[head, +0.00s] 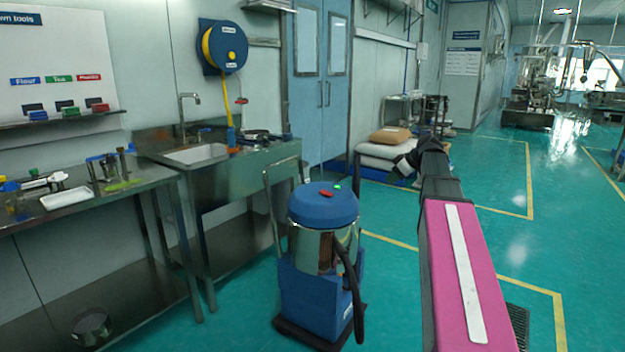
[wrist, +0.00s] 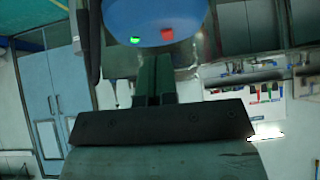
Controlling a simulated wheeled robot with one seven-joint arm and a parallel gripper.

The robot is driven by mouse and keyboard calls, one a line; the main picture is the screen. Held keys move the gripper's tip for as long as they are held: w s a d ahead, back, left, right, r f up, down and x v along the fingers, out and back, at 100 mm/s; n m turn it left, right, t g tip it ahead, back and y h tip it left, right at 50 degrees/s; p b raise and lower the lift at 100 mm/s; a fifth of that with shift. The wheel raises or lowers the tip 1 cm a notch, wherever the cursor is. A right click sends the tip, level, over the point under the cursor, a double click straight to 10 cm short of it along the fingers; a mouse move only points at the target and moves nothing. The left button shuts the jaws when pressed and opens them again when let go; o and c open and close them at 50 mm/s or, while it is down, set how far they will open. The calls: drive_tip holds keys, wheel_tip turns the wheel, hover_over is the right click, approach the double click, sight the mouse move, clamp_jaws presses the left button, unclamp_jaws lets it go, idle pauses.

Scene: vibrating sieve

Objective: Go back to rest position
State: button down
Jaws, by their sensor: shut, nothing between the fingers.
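The machine with a round blue lid (head: 323,203) stands on the floor in the middle of the head view. A red button and a green button sit on its lid. The lid also shows at the top of the wrist view (wrist: 155,20), with both buttons. My arm extends forward at the right of the head view, and its dark end bends left behind and above the machine. My gripper (wrist: 153,80) is shut and empty. It is apart from the lid as far as I can tell. Its fingertips are small and unclear in the head view.
A steel table (head: 150,183) with a white tray (head: 68,199) and tools stands at the left, beside a sink (head: 197,153). A hose reel (head: 225,45) hangs on the wall. Stacked sacks (head: 388,148) lie behind my arm's end. The green floor at the right is mostly clear.

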drive_tip(key=s+a+f+m+g+h, duration=0.1)
drive_tip(key=s+a+f+m+h, duration=0.1)
drive_tip(key=s+f, duration=0.6)
drive_tip(key=s+a+f+m+g+h, duration=0.2)
drive_tip(key=s+f, duration=0.6)
drive_tip(key=f, duration=0.8)
drive_tip(key=s+a+f+m+g+h, duration=0.1)
drive_tip(key=s+a+f+m+h, duration=0.2)
drive_tip(key=f, duration=0.9)
drive_tip(key=s+a+m, duration=0.2)
drive_tip(key=s+m, duration=0.2)
drive_tip(key=s, duration=0.1)
drive_tip(key=shift+s+a+f, duration=0.15)
drive_tip(key=shift+s+a, duration=0.1)
drive_tip(key=shift+a, duration=0.15)
drive_tip(key=shift+a, duration=0.1)
